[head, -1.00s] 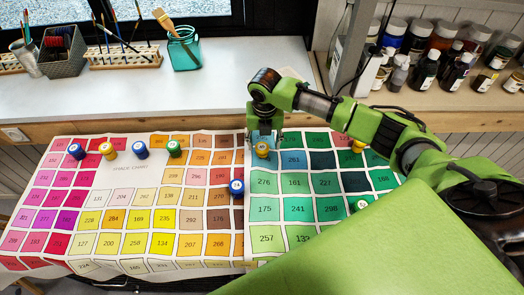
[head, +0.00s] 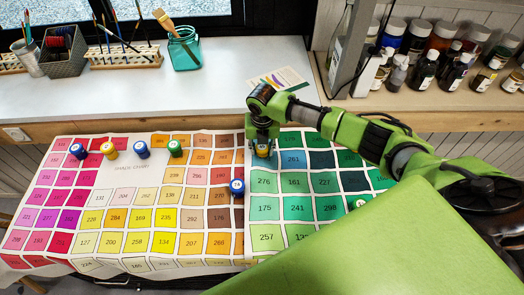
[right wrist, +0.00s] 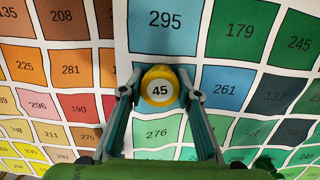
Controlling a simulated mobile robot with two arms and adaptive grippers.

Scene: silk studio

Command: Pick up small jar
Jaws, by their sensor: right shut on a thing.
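A small yellow jar (head: 263,150) with the number 45 on its white lid stands on the green half of the shade chart. My right gripper (head: 262,146) comes down over it from above. In the right wrist view the jar (right wrist: 160,87) sits between the two fingertips of my right gripper (right wrist: 161,92), which are closed on its sides. I cannot tell any gap under the jar. My left gripper is not in view.
Blue jars (head: 237,187), a yellow jar (head: 108,150) and a green jar (head: 175,148) stand on the shade chart (head: 130,168). A white counter (head: 200,95) runs behind, with a teal glass of brushes (head: 184,50). Bottles (head: 426,70) stand on the right shelf.

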